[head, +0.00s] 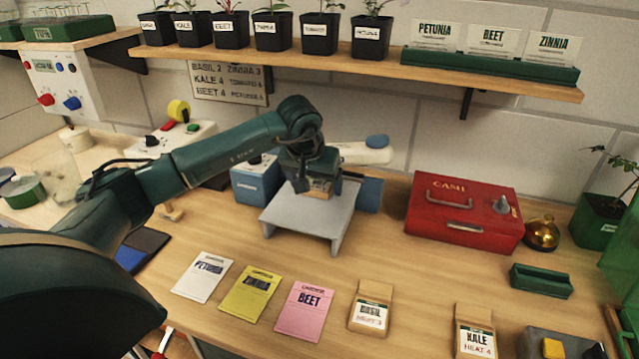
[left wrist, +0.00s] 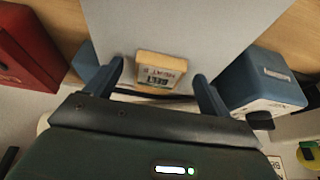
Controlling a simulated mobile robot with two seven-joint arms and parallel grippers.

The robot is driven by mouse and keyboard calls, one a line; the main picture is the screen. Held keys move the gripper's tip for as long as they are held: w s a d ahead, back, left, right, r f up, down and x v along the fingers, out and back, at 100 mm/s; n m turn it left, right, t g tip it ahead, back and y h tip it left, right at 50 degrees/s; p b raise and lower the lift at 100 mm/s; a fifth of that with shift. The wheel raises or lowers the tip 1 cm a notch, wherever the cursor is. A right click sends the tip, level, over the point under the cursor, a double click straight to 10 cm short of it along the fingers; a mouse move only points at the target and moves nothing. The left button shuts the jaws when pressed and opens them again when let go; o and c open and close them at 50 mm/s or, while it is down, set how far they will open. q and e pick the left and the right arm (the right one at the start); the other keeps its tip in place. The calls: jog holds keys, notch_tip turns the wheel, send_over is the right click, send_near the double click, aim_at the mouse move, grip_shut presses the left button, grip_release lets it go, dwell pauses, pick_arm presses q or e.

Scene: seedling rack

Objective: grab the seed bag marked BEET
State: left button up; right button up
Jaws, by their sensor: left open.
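A small tan seed bag marked BEET (left wrist: 160,70) stands on the grey stand (head: 300,214), its label upside down in the left wrist view. In the head view the bag (head: 319,188) is partly hidden by my left gripper (head: 318,183). That gripper is open; in the left wrist view its fingers (left wrist: 163,82) are on either side of the bag, with gaps to it. I cannot tell how far the bag reaches between them. A flat pink packet (head: 304,318), also marked BEET, lies on the bench. My right gripper is not in view.
A blue box (head: 256,182) stands left of the stand, a red cash box (head: 464,215) right of it. Flat PETUNIA (head: 202,280) and yellow (head: 250,295) packets and upright BASIL (head: 369,310) and KALE (head: 474,333) bags are in front. A shelf (head: 400,65) with pots is above.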

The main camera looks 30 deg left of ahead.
pick_arm(q)
jog(key=shift+w+f, duration=0.1)
jog(key=shift+f, duration=0.15)
jog(key=shift+c, duration=0.3)
jog(key=c, duration=1.1)
jog(key=shift+r, duration=0.3)
